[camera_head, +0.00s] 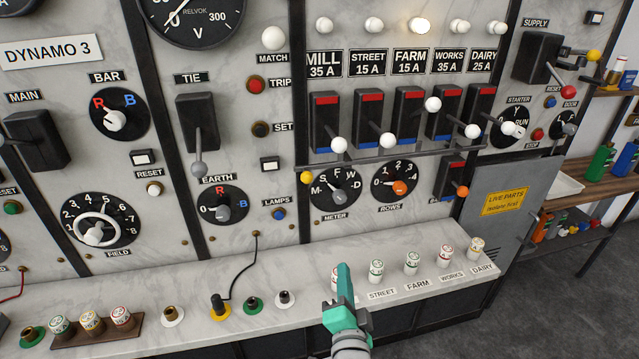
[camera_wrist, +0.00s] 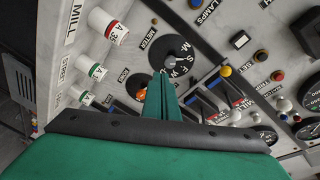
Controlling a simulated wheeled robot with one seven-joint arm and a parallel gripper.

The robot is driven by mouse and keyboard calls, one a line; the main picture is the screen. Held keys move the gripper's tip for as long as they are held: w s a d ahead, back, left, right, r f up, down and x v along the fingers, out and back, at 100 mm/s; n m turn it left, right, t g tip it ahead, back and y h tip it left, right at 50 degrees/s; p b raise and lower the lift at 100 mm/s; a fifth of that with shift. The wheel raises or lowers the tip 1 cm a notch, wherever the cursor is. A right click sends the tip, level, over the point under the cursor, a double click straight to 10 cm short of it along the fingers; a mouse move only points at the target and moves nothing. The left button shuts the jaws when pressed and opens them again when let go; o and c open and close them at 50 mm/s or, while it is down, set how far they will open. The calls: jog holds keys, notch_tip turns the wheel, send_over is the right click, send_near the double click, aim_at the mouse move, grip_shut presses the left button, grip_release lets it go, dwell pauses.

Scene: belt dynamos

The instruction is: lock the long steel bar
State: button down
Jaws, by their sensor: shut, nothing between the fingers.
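The long steel bar (camera_head: 360,159) runs across the panel below the row of feeder switches. A yellow knob (camera_head: 306,177) sits at its left end, below the bar; it also shows in the wrist view (camera_wrist: 225,70). Whether the knob is joined to the bar is too small to tell. My gripper (camera_head: 344,268) is shut and empty, above the ledge near the MILL label, below and apart from the bar. In the wrist view its green fingers (camera_wrist: 161,88) are together, pointing toward the meter dial (camera_wrist: 173,52). They hide part of the panel there.
The feeder switch handles have white knobs; the FARM one (camera_head: 432,104) stands higher than its neighbours. The FARM lamp (camera_head: 420,26) is lit. Fuses (camera_head: 376,270) stand along the marble ledge (camera_head: 180,290). A grey door (camera_head: 497,205) and shelves (camera_head: 590,185) are at right.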

jog(key=w+r+m, duration=0.1)
jog(key=w+r, duration=0.1)
jog(key=r, duration=0.3)
jog(key=w+a+r+y, duration=0.1)
jog(key=w+r, duration=0.1)
jog(key=r, duration=0.4)
jog(key=w+r+m, duration=0.1)
jog(key=w+r, duration=0.1)
jog(key=r, duration=0.3)
jog(key=shift+w+a+r+m+t+y, duration=0.2)
jog(key=shift+w+r+m+t+y, duration=0.1)
jog(key=shift+t, duration=0.1)
jog(key=w+a, duration=0.2)
jog(key=w, duration=0.8)
jog(key=shift+s+a+f, duration=0.1)
jog(key=shift+s+a, duration=0.45)
jog(key=shift+a, duration=0.25)
jog(key=shift+s+a+f, duration=0.1)
jog(key=shift+s+a, duration=0.4)
jog(key=shift+a, duration=0.3)
jog(key=shift+a, duration=0.1)
